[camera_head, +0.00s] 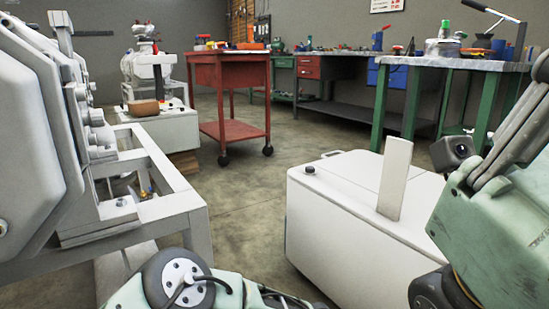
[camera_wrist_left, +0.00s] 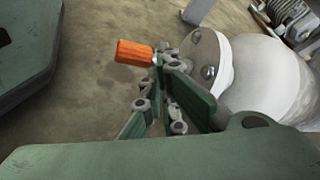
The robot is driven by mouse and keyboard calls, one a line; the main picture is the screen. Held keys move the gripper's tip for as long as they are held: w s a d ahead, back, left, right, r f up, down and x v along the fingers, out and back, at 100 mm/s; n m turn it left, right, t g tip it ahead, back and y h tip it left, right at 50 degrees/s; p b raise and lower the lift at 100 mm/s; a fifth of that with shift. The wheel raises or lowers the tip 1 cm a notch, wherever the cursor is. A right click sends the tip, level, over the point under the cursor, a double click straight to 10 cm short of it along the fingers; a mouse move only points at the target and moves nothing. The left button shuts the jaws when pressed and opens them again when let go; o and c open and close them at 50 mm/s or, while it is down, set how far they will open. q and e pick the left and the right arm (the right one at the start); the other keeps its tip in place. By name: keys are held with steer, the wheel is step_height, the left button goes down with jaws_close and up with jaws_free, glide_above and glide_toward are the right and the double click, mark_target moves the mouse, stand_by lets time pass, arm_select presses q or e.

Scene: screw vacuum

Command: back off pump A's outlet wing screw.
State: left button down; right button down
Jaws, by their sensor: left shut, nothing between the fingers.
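My left gripper (camera_wrist_left: 162,75) shows in the left wrist view with its fingers together and nothing between them. A small orange block-shaped piece (camera_wrist_left: 135,52) appears just beyond and left of the fingertips. I cannot tell whether they touch or whether it is the wing screw. No pump A label is readable, and I cannot identify the outlet wing screw. In the head view neither gripper shows.
In the head view, a large white machine on a frame (camera_head: 190,215) fills the left. A white box-shaped cabinet (camera_head: 345,240) stands at lower right. A red wheeled cart (camera_head: 232,80) and a workbench (camera_head: 430,66) stand behind. Open floor (camera_head: 250,185) lies between.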

arm_select(q)
steer(key=shift+s+d+f, duration=0.3)
steer(key=shift+s+f, duration=0.1)
steer(key=shift+s, duration=0.1)
stand_by(0.5)
steer(key=shift+s+d+r, duration=0.15)
steer(key=shift+s+r, duration=0.05)
steer(key=shift+r, duration=0.05)
steer(key=shift+p, duration=0.3)
